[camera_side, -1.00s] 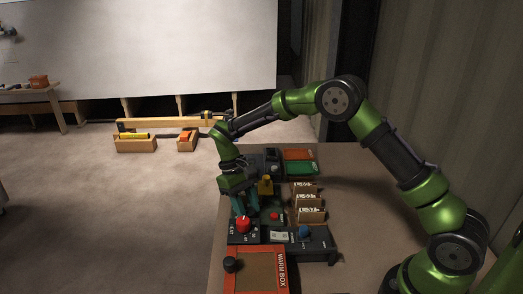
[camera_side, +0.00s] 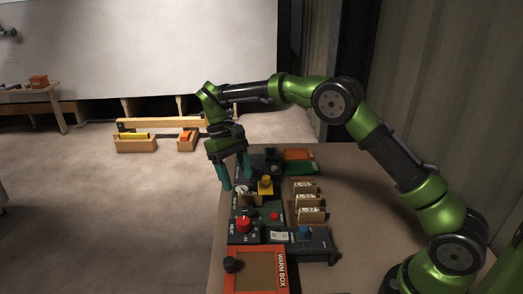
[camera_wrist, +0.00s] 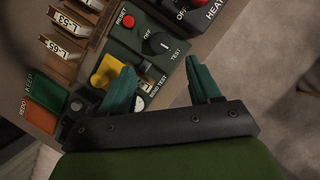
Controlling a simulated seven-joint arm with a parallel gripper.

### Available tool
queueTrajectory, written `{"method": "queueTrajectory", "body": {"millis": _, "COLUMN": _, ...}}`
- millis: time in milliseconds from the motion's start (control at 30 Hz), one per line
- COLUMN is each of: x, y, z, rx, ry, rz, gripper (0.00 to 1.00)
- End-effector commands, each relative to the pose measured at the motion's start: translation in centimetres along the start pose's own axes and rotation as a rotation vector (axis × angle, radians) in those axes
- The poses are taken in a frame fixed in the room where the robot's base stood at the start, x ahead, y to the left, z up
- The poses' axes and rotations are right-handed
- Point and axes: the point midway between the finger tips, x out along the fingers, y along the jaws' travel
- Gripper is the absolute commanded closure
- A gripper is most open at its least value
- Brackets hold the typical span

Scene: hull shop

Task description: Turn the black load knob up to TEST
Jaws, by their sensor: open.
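The black load knob (camera_wrist: 157,43) sits on a dark green panel (camera_wrist: 138,42) in the wrist view. A short white mark shows on the knob's right side, the side of the word TEST (camera_wrist: 178,51). The mark is too small to tell if it lines up exactly. My gripper (camera_wrist: 162,68) is open, with its teal fingers spread and nothing between them. The knob lies beyond the fingertips, not touched. In the side view my gripper (camera_side: 236,183) hangs above the far-left part of the equipment row. I cannot make out the black knob clearly there.
A red reset button (camera_wrist: 128,21) is beside the knob. A red HEAT knob (camera_side: 243,224) and orange-framed warm box (camera_side: 283,263) stand nearer the camera. A yellow block (camera_side: 265,186), card holders (camera_side: 311,214) and green and orange trays (camera_side: 301,167) stand close by. The right bench is clear.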

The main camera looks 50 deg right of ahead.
Motion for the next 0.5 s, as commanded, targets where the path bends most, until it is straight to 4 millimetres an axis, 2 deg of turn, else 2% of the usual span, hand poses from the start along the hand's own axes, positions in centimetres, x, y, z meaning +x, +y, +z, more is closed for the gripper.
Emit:
{"method": "queueTrajectory", "body": {"millis": 100, "x": -2.2, "y": -0.1, "z": -0.1, "rx": 0.002, "ry": 0.004, "rz": -0.001, "gripper": 0.38}}
{"method": "queueTrajectory", "body": {"millis": 300, "x": -5.0, "y": 0.0, "z": -0.1, "rx": 0.002, "ry": 0.001, "rz": 0.001, "gripper": 0.38}}
{"method": "queueTrajectory", "body": {"millis": 500, "x": -6.3, "y": 0.3, "z": 0.0, "rx": 0.001, "ry": -0.010, "rz": 0.010, "gripper": 0.38}}
